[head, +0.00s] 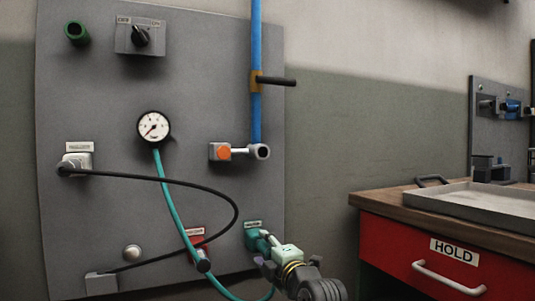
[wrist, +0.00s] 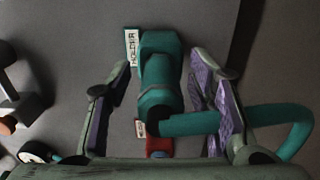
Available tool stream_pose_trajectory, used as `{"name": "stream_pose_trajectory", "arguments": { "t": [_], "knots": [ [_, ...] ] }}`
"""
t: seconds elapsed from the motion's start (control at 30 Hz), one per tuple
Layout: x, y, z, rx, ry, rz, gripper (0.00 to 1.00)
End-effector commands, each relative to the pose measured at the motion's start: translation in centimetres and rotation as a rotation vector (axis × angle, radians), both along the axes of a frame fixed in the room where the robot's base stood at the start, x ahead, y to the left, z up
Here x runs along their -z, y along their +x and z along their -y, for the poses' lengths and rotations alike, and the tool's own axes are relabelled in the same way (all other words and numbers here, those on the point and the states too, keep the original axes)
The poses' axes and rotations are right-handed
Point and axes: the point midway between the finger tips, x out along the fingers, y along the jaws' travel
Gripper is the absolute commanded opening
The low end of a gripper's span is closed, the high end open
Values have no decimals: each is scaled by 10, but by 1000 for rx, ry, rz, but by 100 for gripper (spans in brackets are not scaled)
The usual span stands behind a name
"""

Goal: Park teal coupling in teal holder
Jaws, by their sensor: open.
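The teal coupling (wrist: 158,98) lies between my fingers in the wrist view, in line with the teal holder (wrist: 160,45) and touching or inside it; how deep it sits I cannot tell. The holder, with its white label, also shows low on the panel in the head view (head: 251,237). A teal hose (wrist: 225,121) runs from the coupling to the right, past my right finger. My gripper (wrist: 158,95) is open, with purple-padded fingers on both sides of the coupling and visible gaps. In the head view my gripper (head: 268,252) partly hides the coupling.
The grey panel (head: 110,220) carries a gauge (head: 154,127), a red holder (head: 194,240), a black cable (head: 225,194) and a blue pipe (head: 256,110) with a lever. A red-drawer bench (head: 395,250) with a tray stands at the right. Open space lies between panel and bench.

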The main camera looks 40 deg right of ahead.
Motion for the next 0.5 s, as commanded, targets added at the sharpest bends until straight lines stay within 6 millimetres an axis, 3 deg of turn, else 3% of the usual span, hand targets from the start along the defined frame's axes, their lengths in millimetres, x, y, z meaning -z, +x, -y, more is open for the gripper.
{"name": "stream_pose_trajectory", "arguments": {
  "t": [0.27,0.5],
  "knots": [
    [1,-6,-1,1,1,-1,47],
    [0,-49,-10,4,0,1,47]
  ]
}}
